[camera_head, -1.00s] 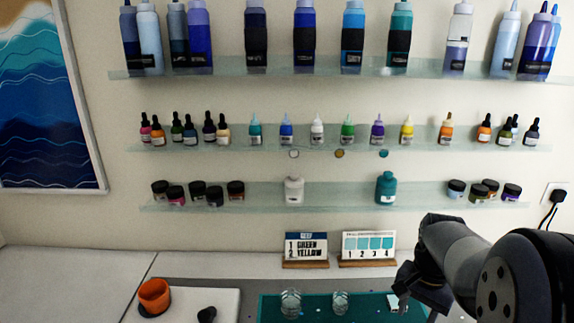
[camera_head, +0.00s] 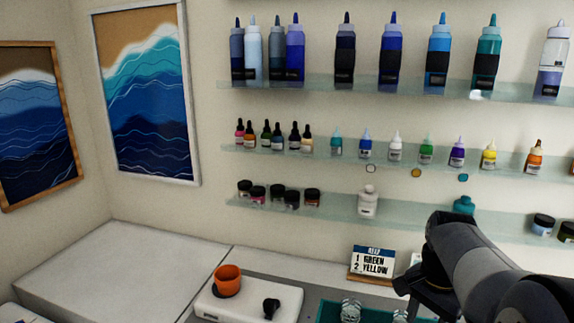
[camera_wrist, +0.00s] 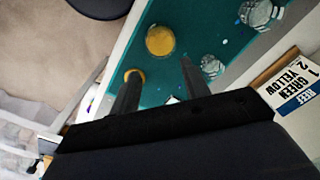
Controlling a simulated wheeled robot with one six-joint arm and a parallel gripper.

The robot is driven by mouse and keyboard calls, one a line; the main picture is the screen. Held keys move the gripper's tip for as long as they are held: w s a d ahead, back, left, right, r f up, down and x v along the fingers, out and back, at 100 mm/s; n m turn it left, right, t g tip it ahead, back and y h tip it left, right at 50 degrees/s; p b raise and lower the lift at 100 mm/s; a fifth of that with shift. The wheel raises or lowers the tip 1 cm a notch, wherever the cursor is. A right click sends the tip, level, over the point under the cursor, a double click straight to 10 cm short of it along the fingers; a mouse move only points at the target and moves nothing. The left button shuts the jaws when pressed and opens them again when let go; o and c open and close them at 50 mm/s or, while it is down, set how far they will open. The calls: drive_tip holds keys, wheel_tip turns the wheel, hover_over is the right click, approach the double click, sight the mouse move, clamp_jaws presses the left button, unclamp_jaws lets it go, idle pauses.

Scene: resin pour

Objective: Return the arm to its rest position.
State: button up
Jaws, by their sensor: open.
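My arm reaches in from the lower right of the head view, with my gripper (camera_head: 425,292) low beside the card and over the work area; its fingers are unclear there. In the wrist view my gripper (camera_wrist: 160,68) shows two dark fingers spread apart with nothing held between them. Beyond the fingers is a teal mat (camera_wrist: 215,28) with a yellow round item (camera_wrist: 160,40), a smaller orange-yellow one and clear cups (camera_wrist: 258,12). The arm hides part of the bench at the right of the head view.
A card reading 1 GREEN, 2 YELLOW (camera_head: 373,262) stands at the back of the bench. An orange cup (camera_head: 228,278) sits on a white device (camera_head: 208,303). Glass shelves (camera_head: 240,84) with bottles line the wall. The white bench top (camera_head: 110,265) at left is clear.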

wheel_tip(320, 180, down, 8)
drive_tip(key=shift+d+f, duration=0.1)
drive_tip(key=r, duration=0.3)
drive_tip(key=w+r, duration=0.1)
drive_tip(key=r, duration=0.1)
